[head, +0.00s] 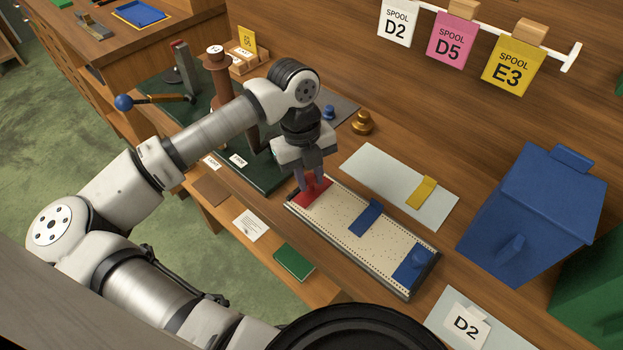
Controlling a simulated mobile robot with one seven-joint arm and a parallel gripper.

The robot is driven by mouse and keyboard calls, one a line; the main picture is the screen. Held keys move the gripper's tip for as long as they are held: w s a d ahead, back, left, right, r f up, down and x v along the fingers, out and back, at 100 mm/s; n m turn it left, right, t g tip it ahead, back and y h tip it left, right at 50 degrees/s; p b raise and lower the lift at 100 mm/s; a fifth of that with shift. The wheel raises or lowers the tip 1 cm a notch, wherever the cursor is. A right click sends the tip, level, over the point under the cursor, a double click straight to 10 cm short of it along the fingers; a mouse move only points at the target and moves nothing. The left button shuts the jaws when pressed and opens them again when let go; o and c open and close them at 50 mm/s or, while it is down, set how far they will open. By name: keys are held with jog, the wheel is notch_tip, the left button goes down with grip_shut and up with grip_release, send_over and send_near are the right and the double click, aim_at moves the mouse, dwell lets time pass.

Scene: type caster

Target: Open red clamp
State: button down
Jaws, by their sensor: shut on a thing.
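The red clamp (318,192) sits at the far left end of a long cream perforated tray (338,210) with a dark rim. My gripper (310,183) points down at the red clamp, its fingers shut on it. The fingers hide part of the clamp, and how far the clamp is open cannot be told. A blue piece (367,217) lies across the middle of the tray, and another blue block (411,268) sits at its near right end.
A pale plate (385,186) with a yellow bar (421,192) lies behind the tray. A large blue box (530,215) stands to the right. A brass weight (362,123) and a dark green press base (255,172) are near my arm. Spool cards (450,40) hang above.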

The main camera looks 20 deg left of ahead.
jog(key=shift+w+a+g+h+b, duration=0.2)
jog(key=shift+a+g+h+b, duration=0.25)
jog(key=shift+h, duration=0.6)
jog(key=shift+w+a+g+h+b, duration=0.15)
jog(key=shift+a+g+h+b, duration=0.25)
jog(key=shift+h, duration=0.65)
jog(key=c, duration=1.3)
grip_release()
jog(key=shift+a+r, duration=0.1)
jog(key=b+v, duration=0.2)
jog(key=v, duration=1.1)
jog(key=shift+a+r+b, duration=0.2)
jog(key=shift+r+b, duration=0.05)
jog(key=shift+b, duration=0.1)
jog(key=shift+o, duration=0.2)
